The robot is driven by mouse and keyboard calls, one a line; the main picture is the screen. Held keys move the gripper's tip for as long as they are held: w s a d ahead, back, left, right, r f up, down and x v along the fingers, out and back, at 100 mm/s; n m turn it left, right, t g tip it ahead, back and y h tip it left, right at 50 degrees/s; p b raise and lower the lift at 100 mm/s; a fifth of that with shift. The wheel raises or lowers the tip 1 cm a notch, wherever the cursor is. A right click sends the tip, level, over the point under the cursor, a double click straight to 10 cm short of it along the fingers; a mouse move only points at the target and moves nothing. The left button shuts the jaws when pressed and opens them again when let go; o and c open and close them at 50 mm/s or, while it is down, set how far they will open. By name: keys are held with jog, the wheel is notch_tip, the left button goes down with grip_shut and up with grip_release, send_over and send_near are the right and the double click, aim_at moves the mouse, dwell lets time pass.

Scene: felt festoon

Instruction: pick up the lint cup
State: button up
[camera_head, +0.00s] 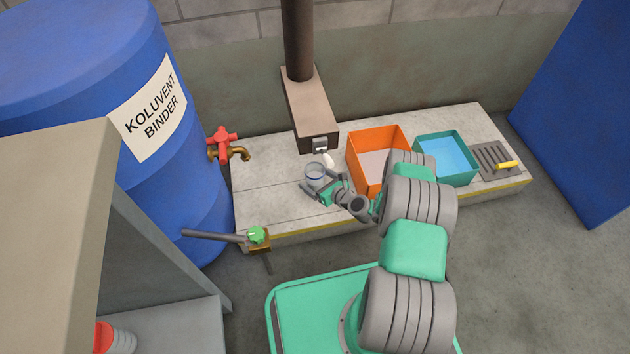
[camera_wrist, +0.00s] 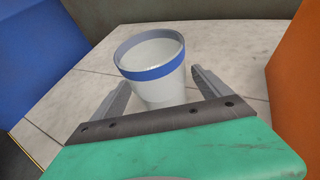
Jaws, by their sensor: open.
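The lint cup (camera_head: 314,174) is a pale, whitish cup with a blue band below a grey rim. It stands upright on the concrete ledge, below the brown chute. In the wrist view the cup (camera_wrist: 155,70) is just ahead of my gripper (camera_wrist: 160,95), between its two grey fingers. The fingers are open, one on either side, and gaps seem to show between them and the cup. In the head view my gripper (camera_head: 322,188) is at the near side of the cup. The cup's lower near part is partly hidden by my gripper in the wrist view.
The concrete ledge (camera_head: 270,195) carries an orange bin (camera_head: 360,158) right of the cup and a teal basin (camera_head: 424,144) beyond it. The brown chute (camera_head: 309,105) with a white spout stands behind the cup. A blue barrel (camera_head: 190,190) with a red tap (camera_head: 222,140) is left.

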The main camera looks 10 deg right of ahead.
jog(key=c, duration=1.5)
jog(key=shift+r, duration=0.2)
jog(key=c, duration=0.3)
